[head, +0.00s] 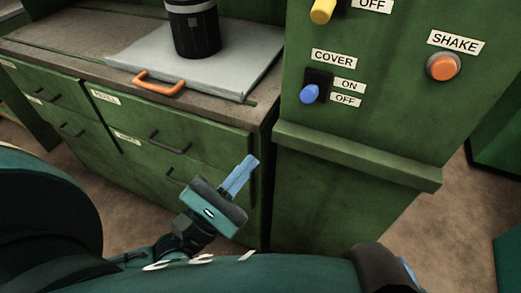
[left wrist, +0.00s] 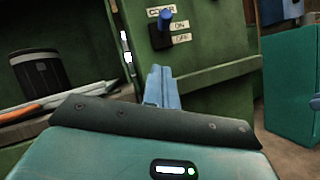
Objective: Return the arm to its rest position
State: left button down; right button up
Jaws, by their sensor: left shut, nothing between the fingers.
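My left gripper (head: 244,171) is in the lower middle of the head view, in front of the green drawer cabinet. Its blue fingers are shut with nothing between them, pointing up and to the right. In the left wrist view the shut fingers (left wrist: 160,84) point toward the green machine. The gripper touches nothing that I can see. My right gripper cannot be made out; only a dark arm part with a bit of blue shows at the bottom right of the head view.
The green machine (head: 330,190) carries a blue COVER switch (head: 310,94), an orange SHAKE button (head: 443,67) and a yellow knob (head: 322,11). On the cabinet top, a black canister (head: 193,30) stands on a grey tray (head: 245,65) with an orange handle (head: 158,84). Drawer handles stick out of the cabinet.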

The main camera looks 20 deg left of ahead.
pick_arm(q)
jog(key=shift+s+a+f, duration=0.15)
jog(key=shift+s+a, duration=0.05)
jog(key=shift+s, duration=0.3)
pick_arm(e)
jog(key=shift+r, duration=0.2)
jog(key=shift+f, duration=0.15)
